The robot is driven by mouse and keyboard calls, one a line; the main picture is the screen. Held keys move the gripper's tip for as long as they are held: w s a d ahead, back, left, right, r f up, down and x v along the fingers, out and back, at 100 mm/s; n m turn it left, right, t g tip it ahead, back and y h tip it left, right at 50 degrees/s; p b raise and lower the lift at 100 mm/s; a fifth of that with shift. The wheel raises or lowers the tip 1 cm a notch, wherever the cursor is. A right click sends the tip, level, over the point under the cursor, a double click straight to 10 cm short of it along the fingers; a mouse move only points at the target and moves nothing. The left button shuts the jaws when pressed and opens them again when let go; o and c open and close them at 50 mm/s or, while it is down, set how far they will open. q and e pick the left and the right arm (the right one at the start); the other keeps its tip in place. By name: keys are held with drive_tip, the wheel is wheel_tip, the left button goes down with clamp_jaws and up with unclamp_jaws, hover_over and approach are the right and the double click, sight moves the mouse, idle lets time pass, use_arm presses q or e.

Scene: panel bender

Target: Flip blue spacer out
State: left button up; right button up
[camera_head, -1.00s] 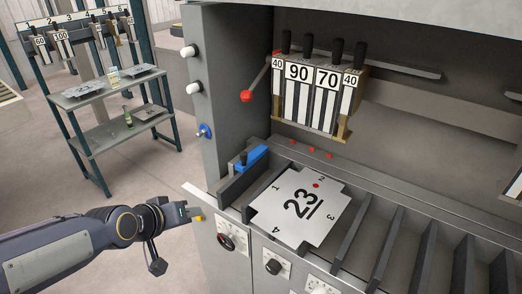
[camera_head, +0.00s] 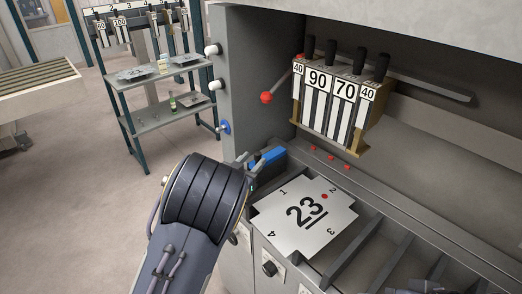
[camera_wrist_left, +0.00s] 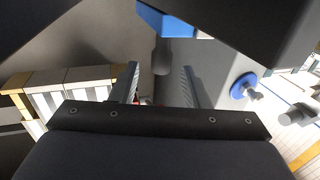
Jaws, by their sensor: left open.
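The blue spacer (camera_head: 268,157) lies at the left end of the machine bed, beside the metal sheet marked 23. Part of it is hidden behind my left gripper in the head view. A blue part, likely the same spacer (camera_wrist_left: 170,22), shows at the top of the left wrist view. My left gripper (camera_head: 246,163) is at the near left end of the spacer. In the wrist view its two fingers (camera_wrist_left: 160,90) are apart, with a dark grey rod-like part between them. I cannot tell whether they touch the spacer.
The sheet marked 23 (camera_head: 305,211) lies on the slatted bed. Upper tools marked 90 and 70 (camera_head: 333,88) hang above it. A red-knobbed lever (camera_head: 267,97) and a blue knob (camera_head: 224,127) are near the left column. A shelf rack (camera_head: 163,72) stands back left.

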sight(269, 153)
use_arm(q)
drive_tip(key=p+x, duration=0.1)
drive_tip(key=x, duration=0.5)
drive_tip(key=shift+w, duration=0.1)
drive_tip(key=shift+c, duration=0.4)
